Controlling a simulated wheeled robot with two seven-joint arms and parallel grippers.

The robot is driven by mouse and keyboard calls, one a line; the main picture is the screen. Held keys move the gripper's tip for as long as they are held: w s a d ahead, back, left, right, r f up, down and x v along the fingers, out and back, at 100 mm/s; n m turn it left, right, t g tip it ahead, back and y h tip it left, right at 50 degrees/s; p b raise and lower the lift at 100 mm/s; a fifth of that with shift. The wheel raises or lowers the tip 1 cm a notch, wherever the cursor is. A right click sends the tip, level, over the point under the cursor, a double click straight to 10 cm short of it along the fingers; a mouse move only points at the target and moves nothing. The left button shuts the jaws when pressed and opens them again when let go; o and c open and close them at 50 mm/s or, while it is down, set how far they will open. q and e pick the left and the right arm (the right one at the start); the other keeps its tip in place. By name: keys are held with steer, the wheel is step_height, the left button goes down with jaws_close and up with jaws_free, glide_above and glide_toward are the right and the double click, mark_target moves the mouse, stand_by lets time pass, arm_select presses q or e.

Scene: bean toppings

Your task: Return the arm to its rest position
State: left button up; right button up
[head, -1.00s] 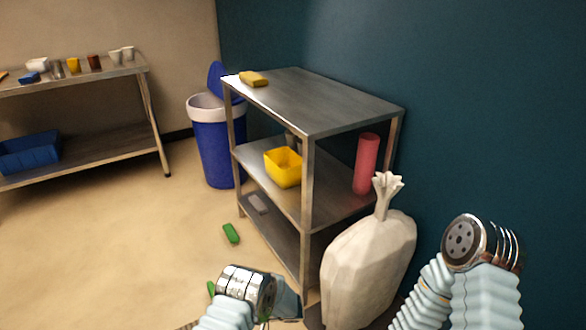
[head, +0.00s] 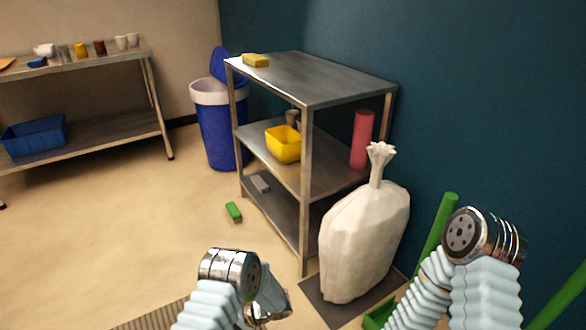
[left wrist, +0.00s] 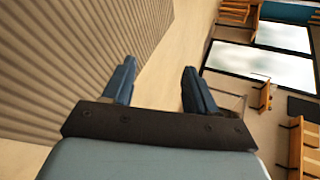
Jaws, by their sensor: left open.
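My left arm (head: 230,275) comes in at the bottom middle of the head view, bent at a metal joint. Its gripper fingers are not clear there. In the left wrist view my left gripper (left wrist: 158,88) is open, with two dark blue fingers apart and nothing between them. My right arm (head: 478,255) is folded at the lower right of the head view. The right gripper's fingers do not show.
A metal shelf unit (head: 330,85) stands ahead, with a yellow bin (head: 283,144) and a red cylinder (head: 362,139). A white sack (head: 365,240) stands close beside my arms. A green block (head: 233,212) lies on open floor. A blue trash can (head: 220,135) is behind.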

arm_select(q)
steer(key=s+d+f+n+t+h+b, duration=0.1)
steer(key=s+d+f+h+b, duration=0.4)
steer(key=s+f+h+b, duration=0.35)
steer(key=s+d+f+n+t+h+b, duration=0.1)
steer(key=s+d+f+t+h+b, duration=0.1)
steer(key=s+d+f+h+b, duration=0.5)
arm_select(e)
step_height(320, 180, down, 19)
steer(key=d+b, duration=0.1)
steer(key=b, duration=0.2)
arm_select(q)
step_height(320, 180, up, 15)
steer(key=a+h+p, duration=0.1)
steer(key=p, duration=1.5)
steer(key=shift+s+a+r, duration=0.15)
steer(key=shift+s+a, duration=0.2)
steer(key=shift+a, duration=0.05)
steer(key=shift+r+p, duration=0.35)
steer(key=shift+p, duration=0.2)
steer(key=shift+c, duration=1.6)
steer(key=shift+f, duration=0.1)
arm_select(e)
step_height(320, 180, up, 17)
steer(key=shift+w+f, duration=0.15)
steer(key=shift+f, duration=0.05)
